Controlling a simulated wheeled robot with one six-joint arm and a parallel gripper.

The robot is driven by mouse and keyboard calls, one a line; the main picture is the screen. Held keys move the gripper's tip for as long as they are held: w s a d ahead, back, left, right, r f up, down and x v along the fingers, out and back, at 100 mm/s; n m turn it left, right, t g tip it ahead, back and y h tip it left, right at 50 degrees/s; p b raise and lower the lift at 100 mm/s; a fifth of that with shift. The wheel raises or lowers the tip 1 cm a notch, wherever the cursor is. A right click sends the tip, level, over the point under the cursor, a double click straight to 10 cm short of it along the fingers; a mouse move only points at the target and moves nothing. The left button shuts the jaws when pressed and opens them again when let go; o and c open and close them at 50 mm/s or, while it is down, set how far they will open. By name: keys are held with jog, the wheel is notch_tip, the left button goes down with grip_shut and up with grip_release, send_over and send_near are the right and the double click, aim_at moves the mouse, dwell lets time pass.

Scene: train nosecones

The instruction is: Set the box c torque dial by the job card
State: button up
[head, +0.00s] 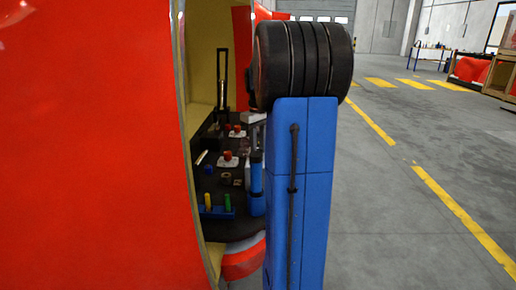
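A dark worktop (237,224) shows through the opening in the red nosecone shell. On it are two small red pieces on white plates, one farther back (236,130) and one nearer (228,159). I cannot tell whether either is a torque dial, or which thing is box c. No job card can be made out. My gripper is not in view. My blue arm link with its black ribbed joint stands in front of the opening and hides the right part of the worktop.
The red shell (90,150) fills the left side, with a tan edge (184,130) along the opening. A blue rack (216,212) with yellow and green handles sits at the worktop's front. The grey floor (400,200) with yellow lines is clear at right.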

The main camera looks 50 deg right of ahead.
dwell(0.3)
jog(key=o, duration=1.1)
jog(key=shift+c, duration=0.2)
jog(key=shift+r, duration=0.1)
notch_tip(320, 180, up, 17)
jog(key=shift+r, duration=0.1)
